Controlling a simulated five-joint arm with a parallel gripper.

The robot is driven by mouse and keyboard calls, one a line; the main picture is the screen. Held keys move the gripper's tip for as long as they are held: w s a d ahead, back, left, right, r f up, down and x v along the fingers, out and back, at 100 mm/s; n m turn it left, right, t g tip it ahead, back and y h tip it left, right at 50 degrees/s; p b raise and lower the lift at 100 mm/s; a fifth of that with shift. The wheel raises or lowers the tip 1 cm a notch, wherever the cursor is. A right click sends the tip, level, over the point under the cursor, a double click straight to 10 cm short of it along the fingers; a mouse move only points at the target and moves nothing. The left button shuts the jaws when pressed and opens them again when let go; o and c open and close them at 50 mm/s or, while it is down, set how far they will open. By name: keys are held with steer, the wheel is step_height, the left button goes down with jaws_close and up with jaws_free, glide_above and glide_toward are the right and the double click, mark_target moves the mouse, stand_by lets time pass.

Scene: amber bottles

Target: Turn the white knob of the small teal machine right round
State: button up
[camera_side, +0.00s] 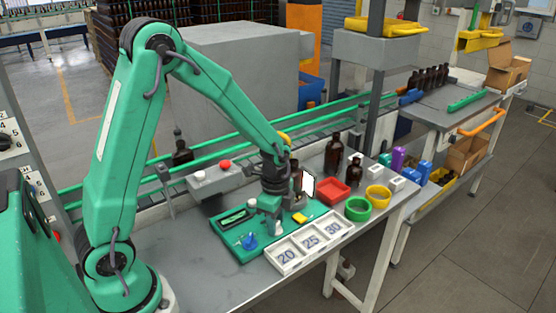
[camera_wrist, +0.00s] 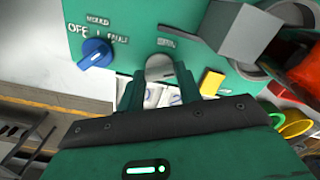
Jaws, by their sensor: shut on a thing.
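The small teal machine (camera_side: 228,243) lies on the grey bench below my arm; its teal face also fills the upper part of the wrist view (camera_wrist: 130,45). My gripper (camera_side: 272,222) points down at it. In the wrist view my gripper's two dark green fingers (camera_wrist: 160,84) stand on either side of the white knob (camera_wrist: 159,66) and are shut on it. The knob looks pale grey there and its lower part is hidden. A blue knob (camera_wrist: 95,53) sits to its left, and a yellow button (camera_wrist: 211,82) to its right.
A white tray (camera_side: 291,266) marked 20, 25 and 30 stands close in front of the machine. Brown bottles (camera_side: 333,157) stand behind. The bench's left front is clear.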

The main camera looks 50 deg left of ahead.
steer(key=shift+r+m, duration=0.1)
steer(key=shift+m, duration=0.3)
steer(key=o, duration=1)
steer(key=shift+r, duration=0.1)
steer(key=shift+r, duration=3.8)
